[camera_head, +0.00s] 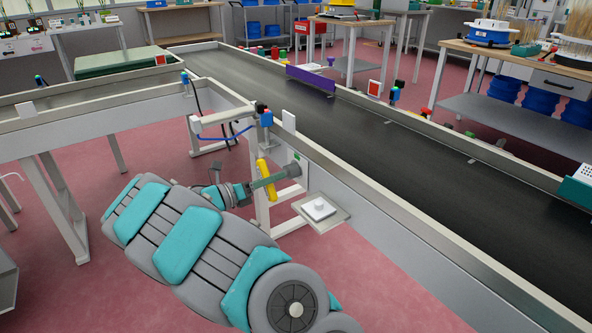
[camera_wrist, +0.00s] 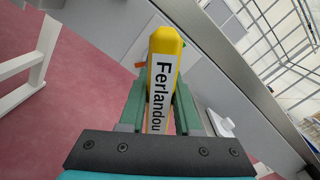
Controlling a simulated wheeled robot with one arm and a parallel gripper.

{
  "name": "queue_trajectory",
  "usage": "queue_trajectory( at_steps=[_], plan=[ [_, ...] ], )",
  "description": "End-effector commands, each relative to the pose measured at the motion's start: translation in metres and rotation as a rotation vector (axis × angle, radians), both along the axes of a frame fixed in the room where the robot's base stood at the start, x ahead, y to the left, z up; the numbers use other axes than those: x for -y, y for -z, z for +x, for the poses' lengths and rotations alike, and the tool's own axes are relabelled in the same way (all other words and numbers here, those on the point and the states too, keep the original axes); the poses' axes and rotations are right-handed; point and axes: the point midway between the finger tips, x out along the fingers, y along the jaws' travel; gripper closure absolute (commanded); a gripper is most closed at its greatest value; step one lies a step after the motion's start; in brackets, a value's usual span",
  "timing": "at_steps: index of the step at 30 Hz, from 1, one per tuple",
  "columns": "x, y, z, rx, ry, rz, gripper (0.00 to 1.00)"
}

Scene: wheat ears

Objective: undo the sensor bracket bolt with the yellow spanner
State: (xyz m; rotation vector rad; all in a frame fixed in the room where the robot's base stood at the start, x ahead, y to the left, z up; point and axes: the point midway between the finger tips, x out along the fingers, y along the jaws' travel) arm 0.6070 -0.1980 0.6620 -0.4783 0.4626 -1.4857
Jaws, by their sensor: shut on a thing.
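The yellow spanner (camera_head: 263,168) is held in my gripper (camera_head: 275,179) beside the near side wall of the conveyor. In the wrist view the spanner (camera_wrist: 166,42) lies between the two green fingers of my gripper (camera_wrist: 160,98), with a white label reading "Ferlandou" facing the camera. The fingers are shut on it. A blue sensor (camera_head: 266,118) sits on a pale bracket at the conveyor edge, above and apart from the spanner. I cannot make out the bolt or the spanner's working end.
A small shelf (camera_head: 335,216) with a white knob-like piece (camera_head: 318,208) juts from the conveyor wall, just right of my gripper. The black conveyor belt (camera_head: 400,150) runs behind. A white frame leg (camera_head: 262,208) stands close to my gripper. Open red floor (camera_head: 400,294) lies in front.

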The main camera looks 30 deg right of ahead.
Motion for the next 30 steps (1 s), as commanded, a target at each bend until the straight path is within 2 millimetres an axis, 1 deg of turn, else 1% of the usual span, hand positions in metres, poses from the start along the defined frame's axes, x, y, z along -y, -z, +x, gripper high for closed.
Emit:
queue_trajectory(
  at_steps=[3, 5, 16, 30],
  plan=[
    [0.0, 0.0, 0.0, -0.078, 0.0, -0.003, 1.0],
    [0.0, 0.0, 0.0, -0.095, -0.001, -0.004, 1.0],
    [-0.002, 0.0, 0.0, -0.095, -0.001, -0.004, 1.0],
    [-0.018, -0.001, 0.0, -0.094, 0.0, -0.005, 1.0]
  ],
)
